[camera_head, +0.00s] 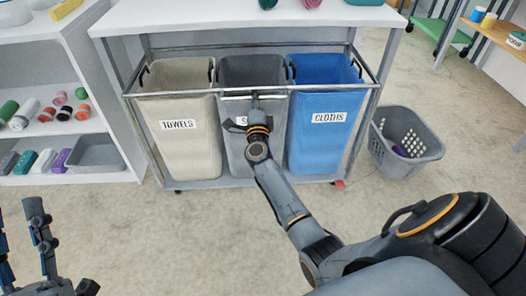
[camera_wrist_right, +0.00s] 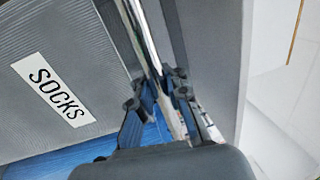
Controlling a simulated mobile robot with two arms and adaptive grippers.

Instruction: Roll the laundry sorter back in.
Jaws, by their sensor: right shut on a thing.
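The laundry sorter (camera_head: 137,118) is a metal-framed cart on small casters, with its rear part under a white worktop. It holds a beige TOWELS bin (camera_head: 184,155), a grey SOCKS bin (camera_head: 237,160) and a blue CLOTHS bin (camera_head: 318,148). My right gripper (camera_head: 254,98) is at the front middle of the sorter, shut on its metal handle bar. In the right wrist view, the bar runs between the fingers (camera_wrist_right: 162,95), beside the SOCKS label (camera_wrist_right: 53,90). My left gripper (camera_head: 22,232) is at the lower left, empty, with its fingers apart, away from the sorter.
The white worktop (camera_head: 120,18) spans above the sorter's rear. White shelves (camera_head: 110,135) with rolled items and a grey bin stand close on the left. The floor in front is mostly clear.

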